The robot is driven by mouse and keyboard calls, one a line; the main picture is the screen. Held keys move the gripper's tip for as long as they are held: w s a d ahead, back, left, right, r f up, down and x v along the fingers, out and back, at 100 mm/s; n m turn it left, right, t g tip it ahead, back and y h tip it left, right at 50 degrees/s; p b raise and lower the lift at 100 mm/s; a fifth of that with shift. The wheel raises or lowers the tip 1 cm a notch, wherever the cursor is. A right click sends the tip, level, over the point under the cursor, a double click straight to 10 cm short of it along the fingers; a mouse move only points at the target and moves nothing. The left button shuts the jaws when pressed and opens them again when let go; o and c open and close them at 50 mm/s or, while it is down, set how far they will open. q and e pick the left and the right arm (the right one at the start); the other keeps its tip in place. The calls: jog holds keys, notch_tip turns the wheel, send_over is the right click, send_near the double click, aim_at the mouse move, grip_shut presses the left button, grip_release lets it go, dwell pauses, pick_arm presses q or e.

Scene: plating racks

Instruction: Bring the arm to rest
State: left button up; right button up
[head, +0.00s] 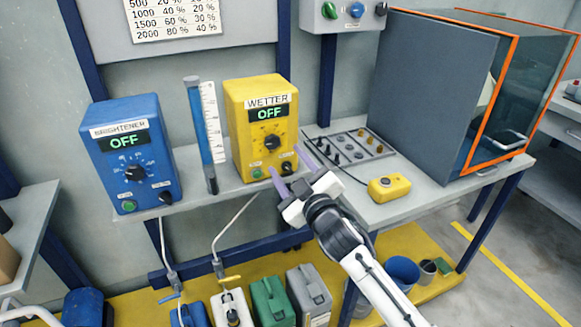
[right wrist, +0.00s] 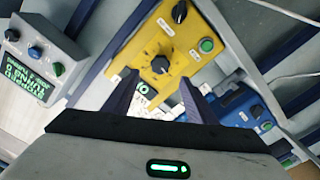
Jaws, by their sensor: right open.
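My right gripper (head: 291,168) reaches in from the lower right in the head view. Its two purple fingers are spread apart with nothing between them, in front of the lower right of the yellow WETTER unit (head: 240,130). In the right wrist view, the open fingers (right wrist: 158,90) point toward a yellow unit (right wrist: 160,45) with a black knob and a green button; I cannot tell whether they touch it. The WETTER display reads OFF. The blue BRIGHTENER unit (head: 108,165) to its left also reads OFF. My left gripper is not in view.
A grey shelf (head: 420,196) carries the units, a tray of small parts (head: 352,148), a yellow box (head: 389,188) and a large orange-edged cabinet (head: 430,95). A blue measuring column (head: 197,120) stands between the units. Canisters (head: 272,300) and buckets (head: 402,272) stand below.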

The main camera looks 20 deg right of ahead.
jog(key=shift+s, duration=0.7)
jog(key=s+a+f+m+g, duration=0.1)
jog(key=s+f+m+g, duration=0.1)
jog(key=s+f, duration=0.8)
jog(key=s+a+f+m+g+y, duration=0.1)
jog(key=s+f+g, duration=0.3)
jog(key=s+f, duration=0.6)
jog(key=s+a+f+m+g, duration=0.2)
jog(key=s+a+f+g, duration=0.1)
jog(key=s+f, duration=0.8)
jog(key=s, duration=0.3)
jog(key=shift+s+m+y, duration=0.2)
jog(key=shift+m+y, duration=0.1)
jog(key=shift+y, duration=0.1)
